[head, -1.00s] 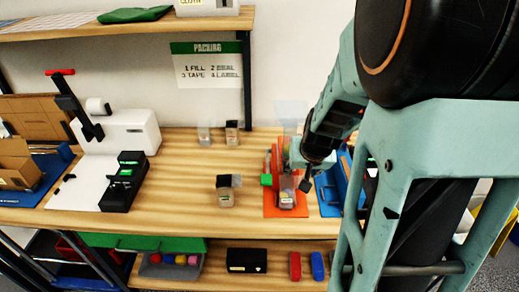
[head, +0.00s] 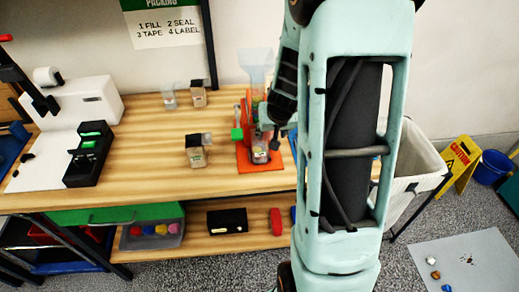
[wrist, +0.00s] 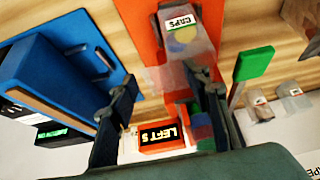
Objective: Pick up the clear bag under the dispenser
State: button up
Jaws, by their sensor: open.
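The clear bag (head: 260,155) has a white label and colored contents. It stands on the orange base of the dispenser (head: 247,122), which has a clear hopper on top. In the wrist view the bag (wrist: 184,38), labelled CAPS, is at the top centre, and the dispenser's display (wrist: 160,137) reads LEFT 5. My gripper (wrist: 163,92) is open, with its fingers apart and the bag beyond the fingertips, nearer the right finger. I cannot tell whether that finger touches it. In the head view my arm hides part of the gripper and the area right of the dispenser.
A blue station (wrist: 60,75) stands beside the dispenser. Packed bags (head: 196,150) stand left on the table (head: 140,150). A white sealer (head: 85,105) is at far left. On the floor at right are a white bin (head: 420,165), a caution sign (head: 460,163) and a blue bucket (head: 493,167).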

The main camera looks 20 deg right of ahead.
grip_shut()
dwell(0.3)
jog(key=shift+r, duration=0.15)
